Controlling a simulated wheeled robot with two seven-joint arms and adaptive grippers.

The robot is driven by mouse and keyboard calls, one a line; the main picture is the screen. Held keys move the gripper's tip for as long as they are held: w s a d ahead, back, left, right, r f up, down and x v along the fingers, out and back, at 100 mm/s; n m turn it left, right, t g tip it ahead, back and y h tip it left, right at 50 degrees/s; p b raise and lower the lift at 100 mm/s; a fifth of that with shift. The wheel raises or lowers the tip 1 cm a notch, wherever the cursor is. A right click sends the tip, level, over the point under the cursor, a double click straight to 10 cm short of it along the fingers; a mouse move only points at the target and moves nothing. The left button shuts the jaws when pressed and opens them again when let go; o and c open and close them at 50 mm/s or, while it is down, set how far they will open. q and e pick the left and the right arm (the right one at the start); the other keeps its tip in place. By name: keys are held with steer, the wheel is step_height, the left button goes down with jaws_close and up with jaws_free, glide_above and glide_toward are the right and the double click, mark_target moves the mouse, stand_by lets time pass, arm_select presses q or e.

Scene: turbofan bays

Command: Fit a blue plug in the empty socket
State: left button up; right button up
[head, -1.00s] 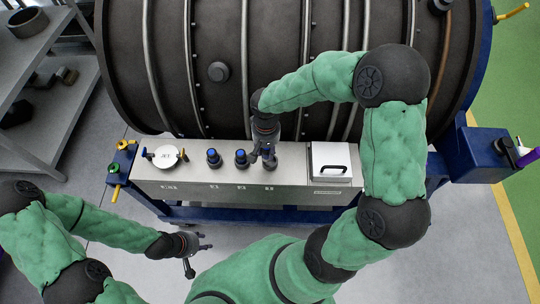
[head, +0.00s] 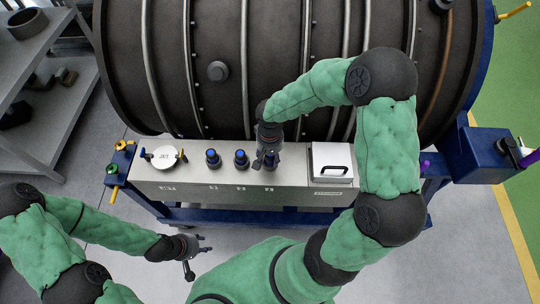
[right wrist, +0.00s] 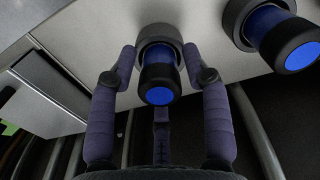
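A blue-and-black plug (right wrist: 158,82) stands in the grey collar of the rightmost socket position on the pale box (head: 190,180). My right gripper (head: 267,163) is over it. Two more blue-topped plugs stand to the left in the head view, a middle one (head: 241,157) and a left one (head: 213,157). The middle one also shows in the right wrist view (right wrist: 270,35). No empty socket is visible. My left gripper (head: 200,255) is open and empty in front of the box.
A white hinged lid with a black handle (head: 331,165) is right of the plugs. A round white cap (head: 165,156) is at the left. The large dark engine casing (head: 270,70) rises behind. Grey shelves (head: 60,110) stand at far left.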

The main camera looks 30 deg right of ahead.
steer(key=shift+r, duration=0.1)
steer(key=shift+r, duration=0.15)
step_height(320, 180, up, 12)
steer(key=p, duration=0.2)
steer(key=shift+p, duration=0.35)
stand_by(0.6)
